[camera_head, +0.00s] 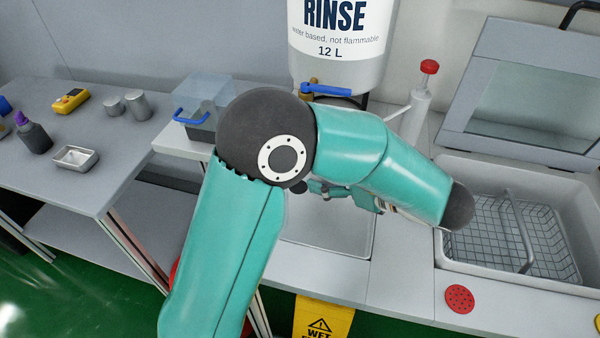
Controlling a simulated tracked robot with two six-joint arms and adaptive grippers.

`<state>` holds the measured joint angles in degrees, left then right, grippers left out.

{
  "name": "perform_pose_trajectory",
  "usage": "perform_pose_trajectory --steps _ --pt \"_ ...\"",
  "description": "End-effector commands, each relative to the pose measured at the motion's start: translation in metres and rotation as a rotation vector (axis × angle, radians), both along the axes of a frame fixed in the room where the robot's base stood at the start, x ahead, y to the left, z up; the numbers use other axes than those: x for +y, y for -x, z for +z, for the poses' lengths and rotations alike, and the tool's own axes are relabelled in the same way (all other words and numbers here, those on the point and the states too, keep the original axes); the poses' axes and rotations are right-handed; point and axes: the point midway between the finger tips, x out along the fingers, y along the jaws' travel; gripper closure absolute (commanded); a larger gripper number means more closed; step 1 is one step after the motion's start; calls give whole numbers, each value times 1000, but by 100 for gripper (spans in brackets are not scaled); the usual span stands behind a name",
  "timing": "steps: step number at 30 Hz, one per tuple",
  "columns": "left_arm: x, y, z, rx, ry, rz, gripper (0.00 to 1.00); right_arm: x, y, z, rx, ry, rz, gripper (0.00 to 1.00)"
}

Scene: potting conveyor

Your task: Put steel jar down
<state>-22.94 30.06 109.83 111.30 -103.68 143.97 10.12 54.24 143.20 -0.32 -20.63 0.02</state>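Two small grey metal cylinders that look like steel jars stand upright side by side on the left table: a shorter one (113,107) and a taller one (138,105). My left arm fills the middle of the view and bends to the right over the sink. Small dark and teal parts, perhaps of my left gripper (335,190), show just under the forearm. The fingertips are hidden, so I cannot see whether they hold a jar. My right gripper is not in view.
The rinse tank (340,70) stands behind a shallow basin (330,232). A tub (450,240) holds a wire basket (545,235) at right.

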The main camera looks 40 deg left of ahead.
Motion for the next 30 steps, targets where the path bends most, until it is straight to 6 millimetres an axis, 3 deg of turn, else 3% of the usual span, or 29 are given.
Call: perform_pose_trajectory --steps 6,9,19,25,30 --pt "0 0 -49 4 -1 -1 68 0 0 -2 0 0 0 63" --pt "21 1 -42 -3 1 3 68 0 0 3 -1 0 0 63" --pt "49 0 -43 -3 1 -3 68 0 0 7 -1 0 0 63" --pt "80 2 -42 -1 1 -3 68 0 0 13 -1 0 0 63" --pt "78 1 -55 0 0 -9 68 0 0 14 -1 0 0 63"
